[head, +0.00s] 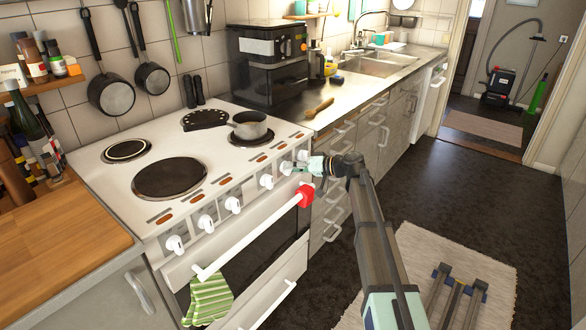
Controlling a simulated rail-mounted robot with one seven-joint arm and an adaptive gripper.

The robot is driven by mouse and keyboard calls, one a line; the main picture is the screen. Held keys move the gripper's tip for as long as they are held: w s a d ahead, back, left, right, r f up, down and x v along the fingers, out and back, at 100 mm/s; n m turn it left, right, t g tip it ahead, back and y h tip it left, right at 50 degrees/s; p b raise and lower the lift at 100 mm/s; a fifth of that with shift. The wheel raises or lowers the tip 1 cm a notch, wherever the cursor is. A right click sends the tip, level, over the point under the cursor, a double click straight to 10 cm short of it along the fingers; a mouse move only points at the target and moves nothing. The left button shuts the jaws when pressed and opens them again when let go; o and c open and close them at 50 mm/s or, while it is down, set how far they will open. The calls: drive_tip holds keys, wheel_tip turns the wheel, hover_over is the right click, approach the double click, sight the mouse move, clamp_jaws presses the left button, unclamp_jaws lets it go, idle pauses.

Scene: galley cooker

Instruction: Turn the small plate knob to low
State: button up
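The white cooker (112,194) has a row of white knobs along its sloping front panel. The knobs at the right end (286,168) are closest to my gripper (311,165). My gripper reaches in from the right at knob height and partly covers the right end of the panel. Whether it touches a knob, and whether its fingers are open or shut, is too small to tell. Which knob belongs to the small plate, and its setting, cannot be read. A small dark plate (126,150) is at the back left. A pot (250,126) stands on the back right plate.
The oven handle (245,237) runs below the knobs, with a red object (306,194) at its right end and a green striped cloth (209,299) at its left. A wooden spoon (319,108) lies on the steel counter. A rug (450,258) covers the floor.

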drive_tip(key=shift+o, duration=1)
drive_tip(key=shift+a, duration=0.1)
drive_tip(key=v, duration=1.2)
